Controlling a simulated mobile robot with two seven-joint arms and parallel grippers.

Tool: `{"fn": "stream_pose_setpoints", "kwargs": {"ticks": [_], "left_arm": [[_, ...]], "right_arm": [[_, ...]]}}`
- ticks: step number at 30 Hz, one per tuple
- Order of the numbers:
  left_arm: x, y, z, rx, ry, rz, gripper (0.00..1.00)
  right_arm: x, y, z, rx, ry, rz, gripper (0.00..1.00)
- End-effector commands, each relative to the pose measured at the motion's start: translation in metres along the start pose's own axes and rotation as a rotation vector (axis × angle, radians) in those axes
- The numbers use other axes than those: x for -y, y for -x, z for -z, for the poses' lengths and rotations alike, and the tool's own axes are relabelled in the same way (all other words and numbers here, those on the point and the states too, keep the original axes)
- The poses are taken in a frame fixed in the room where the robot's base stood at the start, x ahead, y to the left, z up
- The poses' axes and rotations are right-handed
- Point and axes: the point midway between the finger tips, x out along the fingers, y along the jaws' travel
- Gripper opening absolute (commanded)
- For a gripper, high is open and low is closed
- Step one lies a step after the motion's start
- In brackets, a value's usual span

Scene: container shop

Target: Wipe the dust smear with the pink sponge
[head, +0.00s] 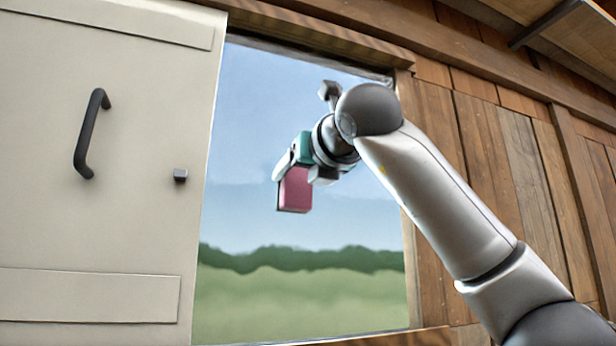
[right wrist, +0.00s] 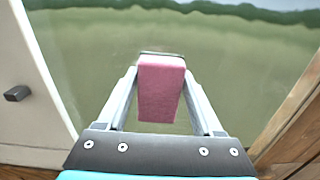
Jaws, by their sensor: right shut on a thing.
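The pink sponge (head: 295,192) is a small block in front of the window pane (head: 300,300), left of its middle in the head view. My right gripper (head: 301,173) is shut on it. In the right wrist view the sponge (right wrist: 160,92) sits between the two fingers of my right gripper (right wrist: 160,78), its far end toward the pane. I cannot tell whether the sponge touches the pane. I cannot make out the dust smear clearly in either view. My left gripper is not in view.
A cream panel with a dark handle (head: 92,133) and a small dark knob (head: 180,175) stands left of the window. The knob also shows in the right wrist view (right wrist: 17,93). A wooden plank wall (head: 510,160) lies to the right. A wooden frame edges the window.

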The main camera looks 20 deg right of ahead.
Motion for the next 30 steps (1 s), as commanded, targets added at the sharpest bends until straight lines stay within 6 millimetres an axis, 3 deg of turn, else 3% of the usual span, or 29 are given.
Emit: {"fn": "stream_pose_setpoints", "kwargs": {"ticks": [6, 14, 30], "left_arm": [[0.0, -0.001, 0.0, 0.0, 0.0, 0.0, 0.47], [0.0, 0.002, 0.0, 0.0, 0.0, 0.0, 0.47], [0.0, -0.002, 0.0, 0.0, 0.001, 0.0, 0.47]], "right_arm": [[-0.021, 0.0, 0.001, -0.001, 0.002, -0.002, 0.23], [-0.026, -0.002, -0.003, -0.001, 0.0, 0.0, 0.23], [0.012, 0.0, -0.003, -0.002, -0.002, 0.002, 0.23]]}}
